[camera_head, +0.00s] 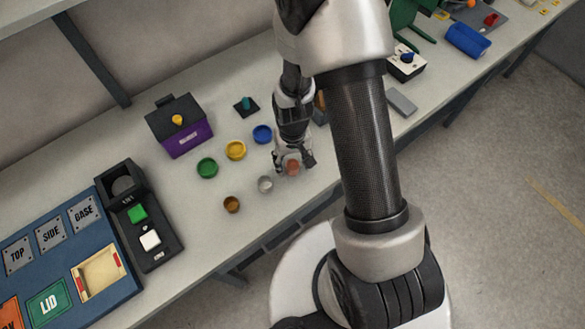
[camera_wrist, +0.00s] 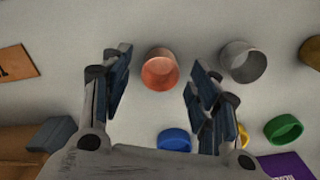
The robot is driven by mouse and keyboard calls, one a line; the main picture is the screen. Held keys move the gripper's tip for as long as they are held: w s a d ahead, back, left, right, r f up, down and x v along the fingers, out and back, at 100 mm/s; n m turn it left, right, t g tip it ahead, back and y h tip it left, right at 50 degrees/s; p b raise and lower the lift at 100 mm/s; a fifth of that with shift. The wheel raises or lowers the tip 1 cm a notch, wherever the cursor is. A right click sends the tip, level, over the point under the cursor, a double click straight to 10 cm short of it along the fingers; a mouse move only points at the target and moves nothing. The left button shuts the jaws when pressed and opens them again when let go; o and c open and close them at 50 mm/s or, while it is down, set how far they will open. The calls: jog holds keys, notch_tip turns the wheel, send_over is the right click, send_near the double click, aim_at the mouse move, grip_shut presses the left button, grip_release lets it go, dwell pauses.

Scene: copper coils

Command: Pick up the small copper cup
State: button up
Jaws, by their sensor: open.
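The small copper cup (camera_head: 292,168) stands on the workbench near its front edge, partly covered by my fingers in the head view. My gripper (camera_head: 294,162) is open and reaches down over the cup from behind. In the wrist view my gripper (camera_wrist: 160,75) has a finger on each side of the cup, with a gap on both sides. Nothing is held. I cannot tell the exact height of the fingertips above the bench.
A silver cup (camera_head: 265,184) stands close beside the copper one, and a brown cup (camera_head: 232,205) is farther left. Blue (camera_head: 262,134), yellow (camera_head: 236,150) and green (camera_head: 207,168) cups stand behind. A purple box (camera_head: 188,140) is farther back. The bench front edge is close.

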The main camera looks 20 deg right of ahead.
jog(key=shift+f, duration=0.1)
jog(key=c, duration=1)
